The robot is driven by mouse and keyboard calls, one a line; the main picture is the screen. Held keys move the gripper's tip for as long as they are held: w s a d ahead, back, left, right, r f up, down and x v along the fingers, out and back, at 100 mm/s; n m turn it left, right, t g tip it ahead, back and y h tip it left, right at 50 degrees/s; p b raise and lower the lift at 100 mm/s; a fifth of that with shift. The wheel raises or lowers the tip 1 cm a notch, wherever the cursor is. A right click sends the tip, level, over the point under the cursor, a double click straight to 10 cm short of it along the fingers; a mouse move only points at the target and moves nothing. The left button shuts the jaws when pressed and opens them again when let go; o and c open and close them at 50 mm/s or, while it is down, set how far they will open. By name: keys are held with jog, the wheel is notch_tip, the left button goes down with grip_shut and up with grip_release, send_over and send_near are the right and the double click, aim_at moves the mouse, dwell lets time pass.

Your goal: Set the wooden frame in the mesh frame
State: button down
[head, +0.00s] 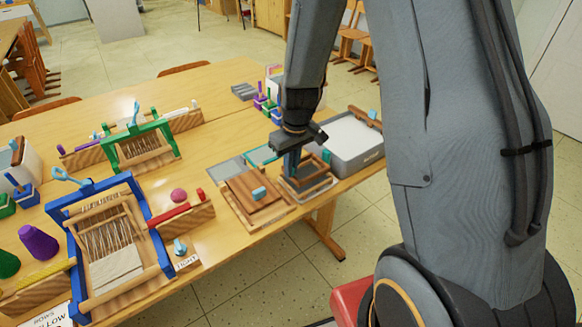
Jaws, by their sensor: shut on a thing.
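My gripper (292,164) points down at the right part of the table, shut on the wooden frame (319,163). The wooden frame is a small brown rectangle with an open middle. The mesh frame (303,198), wooden with a greyish inside, lies directly beneath it on the table near the right edge. The two look closely stacked, one above the other. I cannot tell whether they touch or whether the upper one is fully seated. My gripper and wrist hide the far left part of both frames.
A grey tub (368,152) with white contents stands just right and behind. A brown board (248,203) with a light blue knob lies close on the left. A blue loom (160,236) and a green loom (174,151) stand farther left. The back middle of the table is clear.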

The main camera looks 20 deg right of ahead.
jog(key=shift+f+b, duration=0.6)
jog(key=shift+f, duration=0.8)
dwell(1.3)
jog(key=c, duration=1.8)
grip_release()
jog(key=shift+s+d+r+b, duration=0.1)
jog(key=shift+s+r+b, duration=0.1)
jog(key=shift+r, duration=1.1)
jog(key=shift+s+a+r+b, duration=0.1)
jog(key=shift+r+b, duration=0.05)
jog(key=shift+r, duration=1.1)
jog(key=shift+s+d+r+b, duration=0.1)
jog(key=shift+s+r+b, duration=0.1)
jog(key=shift+r, duration=1.1)
jog(key=s+r+m, duration=0.1)
jog(key=s, duration=0.4)
jog(key=s+r+m, duration=0.1)
jog(key=s, duration=0.5)
jog(key=s+r+m, duration=0.1)
jog(key=s+r, duration=0.1)
jog(key=s, duration=0.3)
jog(key=shift+s+r+m+g, duration=0.1)
jog(key=shift+s+m+g, duration=0.05)
jog(key=shift+m+g, duration=0.2)
